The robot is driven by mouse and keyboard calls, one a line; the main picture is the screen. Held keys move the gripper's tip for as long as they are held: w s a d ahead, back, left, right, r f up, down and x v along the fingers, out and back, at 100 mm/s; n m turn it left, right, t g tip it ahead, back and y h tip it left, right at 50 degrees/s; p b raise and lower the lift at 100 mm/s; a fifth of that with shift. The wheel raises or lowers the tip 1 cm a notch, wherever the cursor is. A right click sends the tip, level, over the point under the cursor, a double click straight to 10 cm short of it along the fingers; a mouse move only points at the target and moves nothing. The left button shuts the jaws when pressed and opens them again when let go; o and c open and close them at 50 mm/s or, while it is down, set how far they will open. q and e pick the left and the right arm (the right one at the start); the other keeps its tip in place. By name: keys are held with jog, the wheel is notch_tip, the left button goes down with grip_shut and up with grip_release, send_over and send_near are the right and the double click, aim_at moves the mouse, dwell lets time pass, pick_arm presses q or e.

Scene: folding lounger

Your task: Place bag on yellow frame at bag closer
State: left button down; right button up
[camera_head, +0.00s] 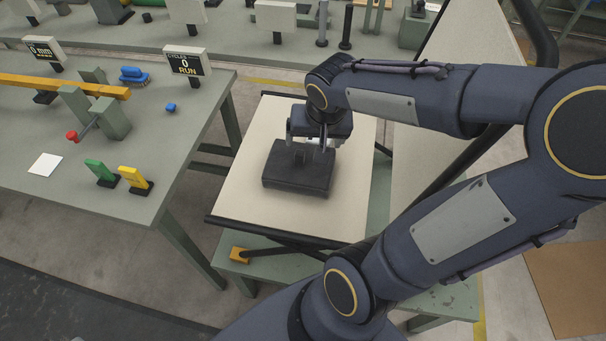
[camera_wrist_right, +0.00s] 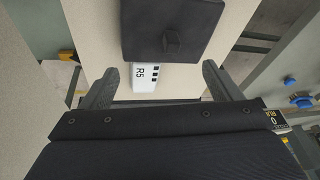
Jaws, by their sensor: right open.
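A dark grey, flat block with a small knob on top (camera_head: 297,170) lies on the pale panel of the lounger (camera_head: 240,190); it is the only bag-like thing I can make out. It also shows at the top of the right wrist view (camera_wrist_right: 170,25). My right gripper (camera_head: 312,143) is over the block's far edge in the head view. In the wrist view its two fingers (camera_wrist_right: 159,70) are spread with nothing gripped, and the block lies beyond their tips. An orange-yellow bar (camera_head: 60,86) runs across the left table; I cannot tell whether it is the yellow frame. My left gripper is not in view.
A white piece marked R5 (camera_wrist_right: 146,76) shows beside the block, between the fingers. The green-grey table (camera_head: 185,125) holds a RUN display (camera_head: 187,62), a red-knobbed clamp (camera_head: 105,118), green and yellow pieces (camera_head: 133,179) and a white card (camera_head: 44,164). A black tube rail (camera_head: 440,180) edges the lounger.

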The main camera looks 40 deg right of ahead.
jog(key=shift+o, duration=0.4)
jog(key=s+a+r+n+t+y, duration=0.2)
jog(key=s+a+n+y, duration=0.3)
jog(key=s+a, duration=0.5)
jog(key=shift+a+r+n, duration=0.3)
jog(key=shift+a+r, duration=0.1)
jog(key=shift+a, duration=0.5)
jog(key=w+r+m+y+p, duration=0.1)
jog(key=w+r+m+p, duration=0.1)
jog(key=w+p, duration=0.35)
jog(key=m+g+h+p, duration=0.3)
jog(key=m+h+p, duration=0.3)
jog(key=h+p, duration=0.2)
send_near(318, 141)
jog(key=shift+w+a+f, duration=0.1)
jog(key=shift+w+f, duration=0.2)
jog(key=shift+f, duration=0.05)
jog(key=x, duration=0.8)
jog(key=shift+s+d+f, duration=0.15)
jog(key=shift+s+d, duration=0.05)
jog(key=shift+d, duration=0.05)
